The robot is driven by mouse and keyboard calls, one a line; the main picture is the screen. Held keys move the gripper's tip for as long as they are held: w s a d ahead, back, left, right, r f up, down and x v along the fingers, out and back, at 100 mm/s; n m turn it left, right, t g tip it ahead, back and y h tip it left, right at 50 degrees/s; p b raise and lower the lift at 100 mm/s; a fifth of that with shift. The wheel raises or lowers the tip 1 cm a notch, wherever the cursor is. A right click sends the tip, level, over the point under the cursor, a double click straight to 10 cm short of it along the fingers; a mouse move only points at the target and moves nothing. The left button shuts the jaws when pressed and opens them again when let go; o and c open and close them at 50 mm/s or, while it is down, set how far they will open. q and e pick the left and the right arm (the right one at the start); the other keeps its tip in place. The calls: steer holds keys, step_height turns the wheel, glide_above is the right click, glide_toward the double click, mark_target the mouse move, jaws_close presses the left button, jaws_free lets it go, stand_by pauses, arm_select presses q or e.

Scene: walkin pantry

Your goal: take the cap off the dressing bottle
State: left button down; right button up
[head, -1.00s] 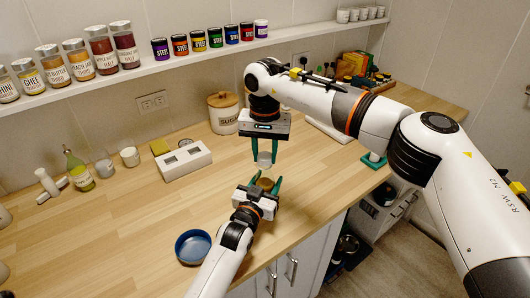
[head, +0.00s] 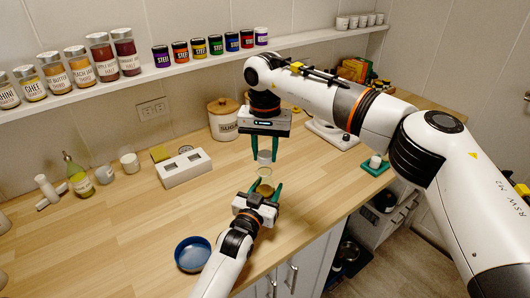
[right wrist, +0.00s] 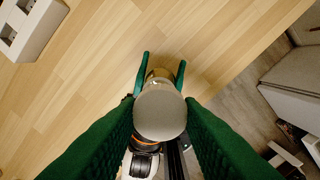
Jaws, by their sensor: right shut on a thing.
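My right gripper (head: 264,155) hangs from above, its green fingers shut on the pale grey cap (head: 264,156). In the right wrist view the cap (right wrist: 160,112) is a round pale disc between the fingers. Below it my left gripper (head: 265,190) comes up from the front, its green fingers on both sides of the dressing bottle (head: 265,189), which looks golden and upright. The bottle (right wrist: 159,74) shows partly behind the cap in the right wrist view. A clear, pale part shows between cap and golden body; I cannot tell whether cap and bottle touch.
A blue bowl (head: 192,254) stands near the front edge. A white block with square holes (head: 184,168), a canister (head: 223,121), cups and another bottle (head: 78,176) stand further back. A jar shelf (head: 160,74) runs along the wall. The left middle of the counter is clear.

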mark_target(265, 154)
arm_select(q)
steer(key=shift+f, duration=0.1)
arm_select(e)
steer(key=shift+r, duration=1.6)
arm_select(q)
steer(key=c, duration=0.6)
jaws_free()
steer(key=shift+o, duration=0.2)
